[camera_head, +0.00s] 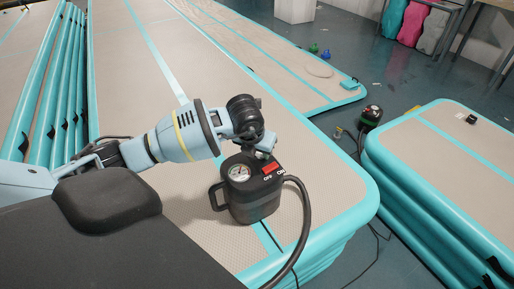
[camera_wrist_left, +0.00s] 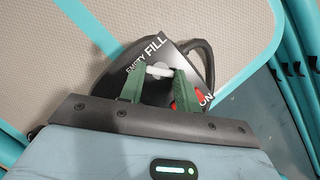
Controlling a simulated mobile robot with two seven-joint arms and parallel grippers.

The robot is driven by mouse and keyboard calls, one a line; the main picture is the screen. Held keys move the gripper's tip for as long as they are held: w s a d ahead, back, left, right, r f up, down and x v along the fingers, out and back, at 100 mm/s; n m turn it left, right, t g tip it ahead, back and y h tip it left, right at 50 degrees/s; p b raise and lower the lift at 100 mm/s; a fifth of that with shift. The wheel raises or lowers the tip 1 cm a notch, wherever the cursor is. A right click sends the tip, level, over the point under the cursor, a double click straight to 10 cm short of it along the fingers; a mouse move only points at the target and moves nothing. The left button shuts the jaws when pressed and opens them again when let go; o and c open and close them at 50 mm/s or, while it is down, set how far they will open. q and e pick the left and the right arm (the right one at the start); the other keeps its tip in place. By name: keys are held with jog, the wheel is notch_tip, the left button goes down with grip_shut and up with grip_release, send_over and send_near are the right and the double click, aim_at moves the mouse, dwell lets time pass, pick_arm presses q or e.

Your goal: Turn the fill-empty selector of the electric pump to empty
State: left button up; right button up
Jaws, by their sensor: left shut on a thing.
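The electric pump (camera_head: 251,201) is a black canister with a side handle, a round gauge, a red switch marked OFF and ON, and a black hose. It stands upright on the beige and turquoise inflatable track. My left gripper (camera_head: 264,149) reaches down over the back of its top and hides the selector in the head view. In the left wrist view the pump top (camera_wrist_left: 150,52) shows the words EMPTY and FILL. There the green fingers of my left gripper (camera_wrist_left: 159,77) are shut on the white fill-empty selector (camera_wrist_left: 160,71). My right gripper is not in view.
The hose (camera_head: 304,215) arcs down the pump's right side. A second dark device (camera_head: 371,116) stands on the floor beside another stack of tracks (camera_head: 440,150) at the right. Cables run over the floor gap. The track behind the pump is clear.

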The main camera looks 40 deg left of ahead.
pick_arm(q)
jog(key=shift+n, duration=0.6)
jog(key=o, duration=1)
jog(key=shift+p+v, duration=0.35)
jog(key=shift+v, duration=3.6)
jog(key=shift+w+d, duration=0.1)
